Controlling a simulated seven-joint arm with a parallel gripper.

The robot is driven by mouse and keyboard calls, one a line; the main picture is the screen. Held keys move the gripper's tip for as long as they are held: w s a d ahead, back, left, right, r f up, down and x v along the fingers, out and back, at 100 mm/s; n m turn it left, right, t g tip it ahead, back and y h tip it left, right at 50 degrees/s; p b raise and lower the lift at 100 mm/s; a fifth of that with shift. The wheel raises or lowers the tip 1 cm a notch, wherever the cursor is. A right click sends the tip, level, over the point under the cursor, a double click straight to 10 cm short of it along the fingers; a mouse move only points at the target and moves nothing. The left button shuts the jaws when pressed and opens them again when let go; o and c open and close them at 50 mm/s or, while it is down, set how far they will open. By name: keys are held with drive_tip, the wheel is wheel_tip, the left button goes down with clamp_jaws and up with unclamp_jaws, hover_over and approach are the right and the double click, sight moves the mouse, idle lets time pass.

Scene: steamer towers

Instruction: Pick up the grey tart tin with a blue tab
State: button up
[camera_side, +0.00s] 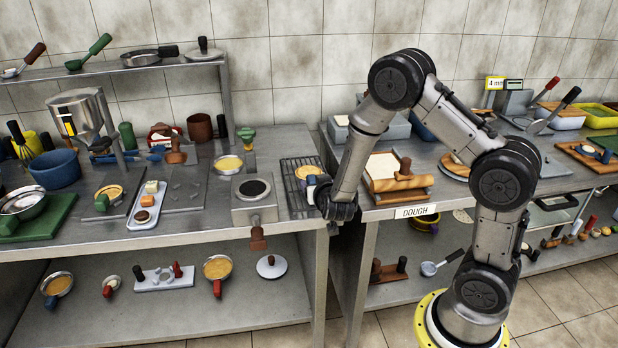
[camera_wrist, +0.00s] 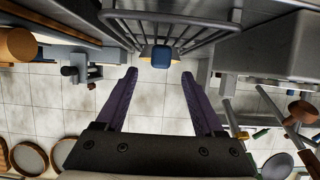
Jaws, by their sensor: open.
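A tart tin (camera_side: 307,172) with a pale filling sits on the wire rack at the right end of the left bench. Its blue tab (camera_side: 311,184) points to the front. In the wrist view the blue tab (camera_wrist: 161,56) shows at the edge of the rack, just beyond and between the fingertips. Most of the tin is hidden there. My gripper (camera_wrist: 159,74) is open and empty, with its two purple fingers apart. In the side view its wrist is beside the rack's right edge, and its fingers are hard to make out.
The wire rack (camera_side: 291,162) lies around the tin. A grey press (camera_side: 253,203) stands left of it. A dough board (camera_side: 400,196) is on the right bench, across a narrow gap. Another blue-tabbed tin (camera_side: 58,284) is on the lower shelf.

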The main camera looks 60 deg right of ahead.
sight(313, 180)
drive_tip(key=x, duration=0.5)
drive_tip(key=shift+f, duration=0.1)
clamp_jaws()
idle(0.3)
